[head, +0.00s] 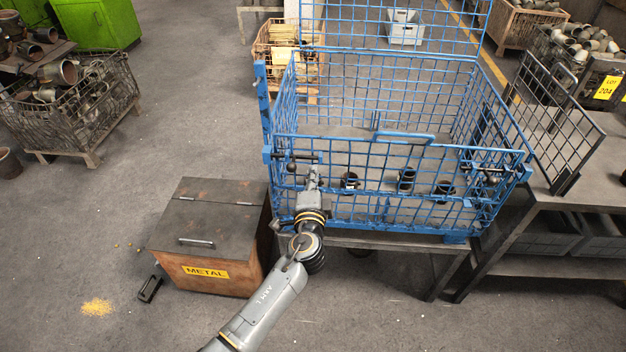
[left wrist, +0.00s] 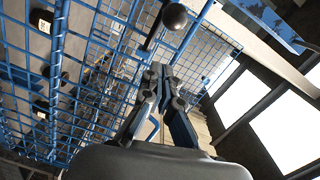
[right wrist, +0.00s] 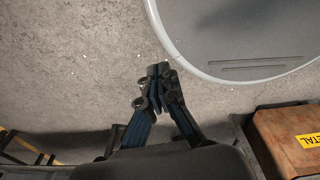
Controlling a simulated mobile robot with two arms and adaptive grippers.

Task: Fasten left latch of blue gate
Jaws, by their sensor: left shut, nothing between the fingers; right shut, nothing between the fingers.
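The blue gate (head: 375,185) is the mesh front of a blue wire cage and stands upright, with a blue handle on its top edge. The left latch (head: 292,158), a dark bar with black ball knobs, sits at its upper left corner. My left gripper (head: 313,170) is shut and empty, just right of the latch in front of the mesh. In the left wrist view a black ball knob (left wrist: 175,16) on a rod shows beyond the shut fingertips (left wrist: 158,72), apart from them. My right gripper (right wrist: 158,70) is shut and empty over bare floor. Whether the latch bar is engaged is unclear.
A right latch (head: 485,172) sits at the gate's other corner. A rusty metal box (head: 208,245) stands at the left. A workbench (head: 565,185) with a grey mesh panel (head: 553,115) stands at the right. The left floor is largely free.

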